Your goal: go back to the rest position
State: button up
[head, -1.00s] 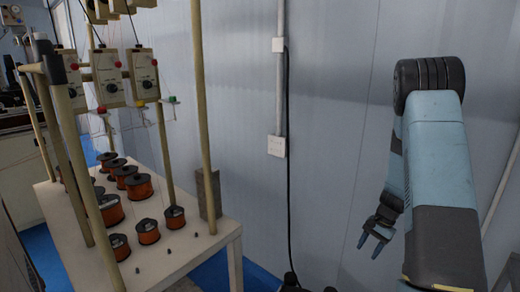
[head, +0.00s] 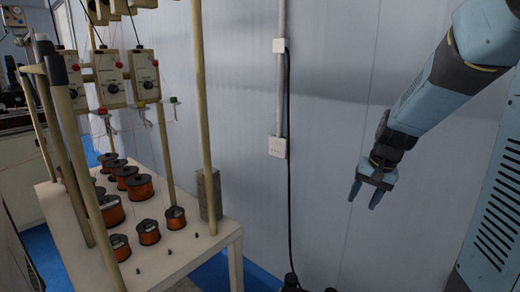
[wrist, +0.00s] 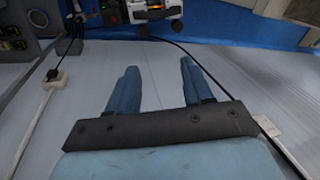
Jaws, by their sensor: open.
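My gripper (head: 365,193) hangs at the right of the head view, in front of the pale wall panels. Its two blue fingers point down and stand apart, with nothing between them. My blue arm comes in from the upper right. In the wrist view the two fingers of my gripper (wrist: 155,85) are spread, with only the pale wall behind the gap. The gripper is well to the right of the white table (head: 190,258) and touches nothing.
Several copper wire spools (head: 148,232) stand on the table among upright poles. Control boxes (head: 110,75) with red knobs hang above. A wall conduit with a socket box (head: 277,147) and a black cable (head: 288,200) runs between table and gripper. The space around the gripper looks clear.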

jog(key=s+a+r+n+t+h, duration=0.1)
jog(key=s+a+r+n, duration=0.1)
jog(key=s+r, duration=0.3)
jog(key=s+a+r+n+t+h, duration=0.1)
jog(key=s+r, duration=0.5)
jog(key=s, duration=0.8)
jog(key=shift+a+n+t, duration=0.7)
jog(key=shift+a+t, duration=0.1)
jog(key=shift+a, duration=0.1)
